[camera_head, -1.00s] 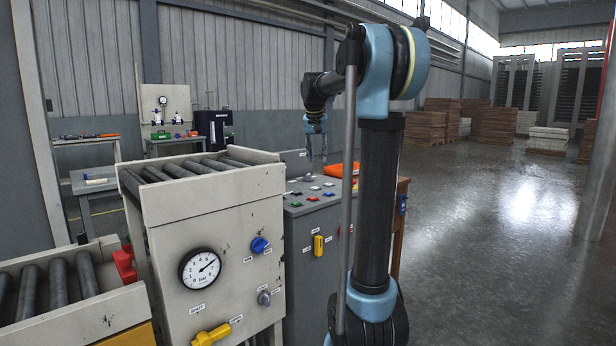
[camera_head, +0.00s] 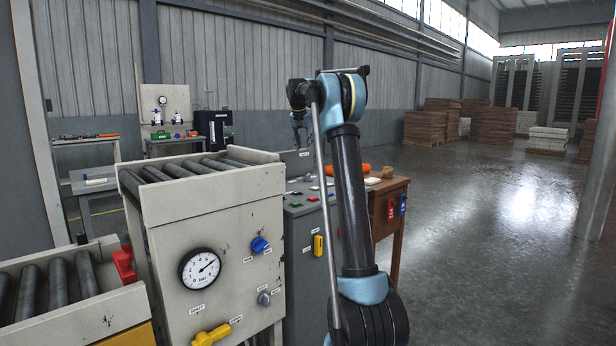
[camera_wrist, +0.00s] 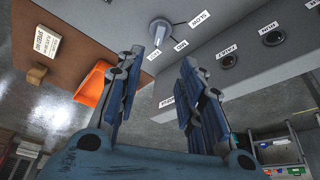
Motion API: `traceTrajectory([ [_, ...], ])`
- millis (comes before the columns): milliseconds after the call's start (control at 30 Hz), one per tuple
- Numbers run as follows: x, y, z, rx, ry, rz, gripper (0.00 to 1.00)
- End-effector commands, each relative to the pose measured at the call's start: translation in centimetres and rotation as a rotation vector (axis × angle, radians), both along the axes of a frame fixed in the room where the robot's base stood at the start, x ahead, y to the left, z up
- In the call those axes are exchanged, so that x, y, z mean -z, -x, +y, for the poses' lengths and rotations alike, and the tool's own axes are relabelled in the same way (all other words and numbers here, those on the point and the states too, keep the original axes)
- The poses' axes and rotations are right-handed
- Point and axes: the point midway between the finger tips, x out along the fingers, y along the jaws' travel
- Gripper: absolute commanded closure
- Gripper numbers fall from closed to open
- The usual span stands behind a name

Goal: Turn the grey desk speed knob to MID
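The grey desk speed knob (camera_wrist: 160,32) sits on the grey desk panel at the top of the wrist view, with several small white labels fanned around it. Its grip bar runs roughly up and down in the picture; which label it points to is hard to tell. My gripper (camera_wrist: 163,60) is open and empty in the wrist view, its two blue-grey fingers spread either side below the knob, apart from it. In the head view my gripper (camera_head: 301,128) hangs above the back of the grey control desk (camera_head: 305,262). I cannot clearly make out the knob there.
Dark round buttons (camera_wrist: 272,38) lie right of the knob in the wrist view. An orange tray (camera_wrist: 93,84) and a sign (camera_wrist: 46,42) are on the brown table. In the head view, a roller-topped press cabinet (camera_head: 220,210) with a gauge and another grey knob (camera_head: 264,299) stands in front.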

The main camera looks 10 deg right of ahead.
Motion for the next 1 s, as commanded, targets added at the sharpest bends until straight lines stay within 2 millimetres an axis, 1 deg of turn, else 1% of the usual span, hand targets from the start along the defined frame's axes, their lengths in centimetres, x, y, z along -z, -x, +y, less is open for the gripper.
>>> traceTrajectory([
  [167,2.4,-0.9,-0.5,0.001,0.000,0.000,0.65],
  [700,11.2,-4.2,-1.9,0.000,0.000,0.000,0.65],
  [900,13.8,-5.1,-2.4,0.000,0.000,0.000,0.65],
  [1000,14.6,-5.4,-2.5,0.000,0.000,0.000,0.65],
])
